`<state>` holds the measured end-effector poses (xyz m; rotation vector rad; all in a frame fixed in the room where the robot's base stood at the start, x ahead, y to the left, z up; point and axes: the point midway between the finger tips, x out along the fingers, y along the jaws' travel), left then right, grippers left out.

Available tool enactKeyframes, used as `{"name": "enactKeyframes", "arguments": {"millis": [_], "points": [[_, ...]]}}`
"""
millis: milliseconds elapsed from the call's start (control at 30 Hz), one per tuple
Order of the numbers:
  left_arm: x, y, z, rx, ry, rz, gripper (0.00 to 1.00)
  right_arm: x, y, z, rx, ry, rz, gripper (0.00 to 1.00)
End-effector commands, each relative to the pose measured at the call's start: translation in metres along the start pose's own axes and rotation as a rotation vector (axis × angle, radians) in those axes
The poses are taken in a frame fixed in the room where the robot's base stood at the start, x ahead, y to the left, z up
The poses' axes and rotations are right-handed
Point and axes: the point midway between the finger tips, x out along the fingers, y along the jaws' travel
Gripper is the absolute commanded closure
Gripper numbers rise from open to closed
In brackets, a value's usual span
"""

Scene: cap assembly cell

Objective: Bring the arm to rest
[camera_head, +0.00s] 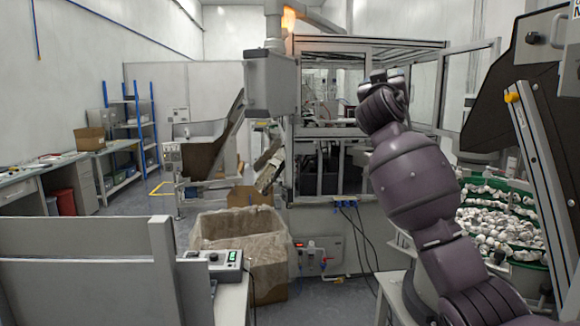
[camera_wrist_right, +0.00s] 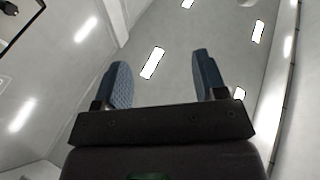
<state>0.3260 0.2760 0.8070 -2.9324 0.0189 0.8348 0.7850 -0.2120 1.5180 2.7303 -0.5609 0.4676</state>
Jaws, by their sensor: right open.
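My right arm (camera_head: 410,180) comes in from the lower right in the head view and is raised, bent upward in front of the glazed machine. My right gripper (camera_head: 378,76) is at its top end, small and partly hidden by the wrist. In the right wrist view the right gripper (camera_wrist_right: 162,85) has its two blue-padded fingers wide apart with nothing between them. My left gripper is not in the head view.
A glazed machine cabinet (camera_head: 345,215) stands behind my right arm. A green-rimmed bowl of white caps (camera_head: 505,225) is at the right, beside a slanted grey post (camera_head: 540,160). A lined cardboard box (camera_head: 255,265) stands at centre. A grey panel (camera_head: 85,285) and control box (camera_head: 222,262) are at front left.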

Motion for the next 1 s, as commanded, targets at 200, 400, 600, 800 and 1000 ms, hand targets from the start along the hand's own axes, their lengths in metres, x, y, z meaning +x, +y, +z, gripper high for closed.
{"name": "enactKeyframes", "arguments": {"millis": [200,400,600,800,1000], "points": [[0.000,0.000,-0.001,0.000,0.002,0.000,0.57,-0.047,-0.035,0.094,-0.058,0.005,-0.200,0.35],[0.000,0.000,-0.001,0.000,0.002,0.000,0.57,-0.102,-0.052,0.171,-0.061,0.000,-0.338,0.35],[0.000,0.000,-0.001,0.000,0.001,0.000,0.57,-0.165,-0.055,0.242,-0.033,-0.031,-0.437,0.35],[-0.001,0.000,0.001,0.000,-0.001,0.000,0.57,-0.233,-0.049,0.306,0.019,-0.091,-0.503,0.35],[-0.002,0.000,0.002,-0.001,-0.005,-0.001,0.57,-0.305,-0.034,0.363,0.089,-0.188,-0.541,0.35]]}}
